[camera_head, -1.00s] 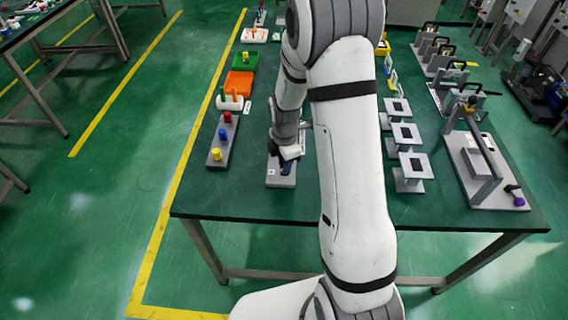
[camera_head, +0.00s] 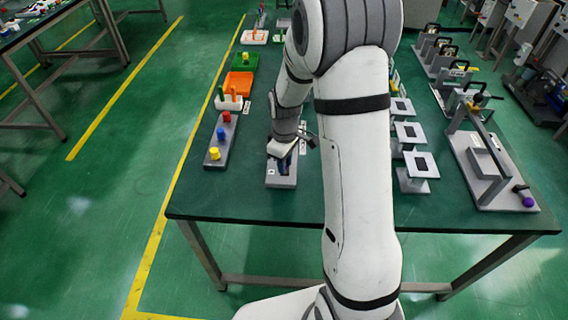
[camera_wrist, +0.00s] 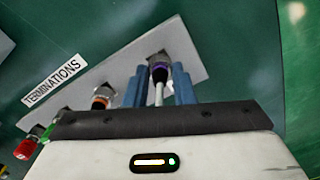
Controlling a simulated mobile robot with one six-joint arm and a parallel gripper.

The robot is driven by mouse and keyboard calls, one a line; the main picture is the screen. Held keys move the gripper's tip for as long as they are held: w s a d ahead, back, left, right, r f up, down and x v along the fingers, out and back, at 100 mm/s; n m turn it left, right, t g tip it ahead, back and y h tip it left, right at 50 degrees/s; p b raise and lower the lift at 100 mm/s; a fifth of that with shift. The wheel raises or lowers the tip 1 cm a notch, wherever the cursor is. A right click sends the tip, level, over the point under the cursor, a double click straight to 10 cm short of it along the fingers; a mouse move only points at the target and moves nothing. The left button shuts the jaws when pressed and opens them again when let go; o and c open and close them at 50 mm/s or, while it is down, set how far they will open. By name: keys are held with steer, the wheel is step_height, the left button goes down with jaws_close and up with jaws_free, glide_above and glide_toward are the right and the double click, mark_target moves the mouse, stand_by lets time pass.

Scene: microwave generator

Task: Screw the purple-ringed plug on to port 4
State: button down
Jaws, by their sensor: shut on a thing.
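In the wrist view the purple-ringed plug (camera_wrist: 159,71) stands between the two blue fingers of my gripper (camera_wrist: 159,88), which is shut on it. Its pale stem runs back toward my palm, and its dark far end meets a metal fitting on the grey plate (camera_wrist: 190,58). I cannot tell how far it is screwed on. The port number is not readable. In the head view my gripper (camera_head: 284,163) points down at the small grey block (camera_head: 281,182) near the table's front. The plug is hidden there.
An orange-ringed plug (camera_wrist: 101,102) and a red one (camera_wrist: 27,148) stand in a row beside the TERMINATIONS label (camera_wrist: 53,80). In the head view, a strip with red, blue and yellow pieces (camera_head: 221,140) lies left, and grey stands (camera_head: 418,165) stand right.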

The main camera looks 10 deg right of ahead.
steer(key=m+b, duration=0.1)
steer(key=m, duration=0.3)
steer(key=shift+w+m, duration=0.15)
steer(key=shift+m, duration=0.15)
steer(key=m, duration=0.3)
steer(key=shift+m+b, duration=0.3)
steer(key=shift+b, duration=0.1)
steer(key=m, duration=0.4)
steer(key=shift+b, duration=0.35)
steer(key=shift+r+m, duration=0.1)
steer(key=shift+m, duration=2.1)
steer(key=c, duration=1.2)
jaws_free()
